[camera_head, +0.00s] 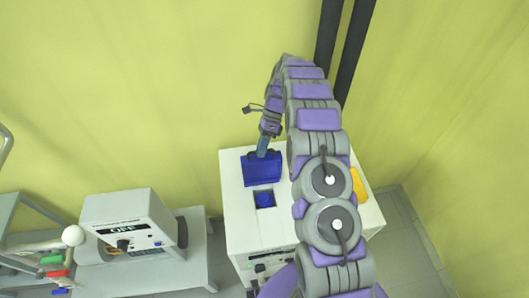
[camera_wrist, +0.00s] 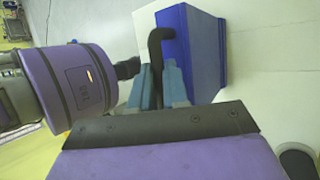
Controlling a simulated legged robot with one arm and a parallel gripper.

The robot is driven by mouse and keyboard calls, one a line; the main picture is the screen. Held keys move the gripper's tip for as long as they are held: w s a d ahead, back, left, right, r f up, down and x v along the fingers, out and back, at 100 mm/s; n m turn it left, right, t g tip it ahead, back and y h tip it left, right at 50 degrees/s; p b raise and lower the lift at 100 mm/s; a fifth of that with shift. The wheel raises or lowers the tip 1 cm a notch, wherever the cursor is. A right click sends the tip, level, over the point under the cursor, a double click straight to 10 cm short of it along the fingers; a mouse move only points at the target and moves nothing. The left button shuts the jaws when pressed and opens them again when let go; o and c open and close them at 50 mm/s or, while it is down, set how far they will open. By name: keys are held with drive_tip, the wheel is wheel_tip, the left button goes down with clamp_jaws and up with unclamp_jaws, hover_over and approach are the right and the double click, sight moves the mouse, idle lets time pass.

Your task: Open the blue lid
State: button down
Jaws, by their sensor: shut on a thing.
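The blue lid (camera_head: 262,172) is on top of a white cabinet (camera_head: 238,215). It appears tilted up behind a small square opening, in which a blue round part (camera_head: 264,199) shows. In the wrist view the lid (camera_wrist: 203,50) is a blue block with a black hooked handle (camera_wrist: 157,42) beside it. My gripper (camera_head: 263,150) is at the lid's far upper edge. In the wrist view the blue-grey fingers of my gripper (camera_wrist: 160,75) are closed around the handle's lower part. The fingers hide the exact grip.
A yellow part (camera_head: 358,186) shows at the cabinet's right edge, beside my arm. To the left, a white device marked OFF (camera_head: 125,228) stands on a grey bench (camera_head: 200,265). Yellow curtains (camera_head: 130,80) hang behind, and two dark vertical posts (camera_head: 340,45) stand at the back.

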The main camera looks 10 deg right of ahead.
drive_tip(key=shift+w+f, duration=0.25)
drive_tip(key=shift+f, duration=0.25)
drive_tip(key=shift+s+f, duration=0.1)
drive_tip(key=c, duration=1.4)
unclamp_jaws()
drive_tip(key=shift+f, duration=0.1)
drive_tip(key=shift+o, duration=1.4)
drive_tip(key=shift+w+r, duration=0.35)
drive_tip(key=shift+w, duration=0.1)
drive_tip(key=p+v, duration=0.4)
drive_tip(key=v, duration=0.3)
drive_tip(key=shift+d+r+p, duration=0.3)
drive_tip(key=shift+a, duration=0.1)
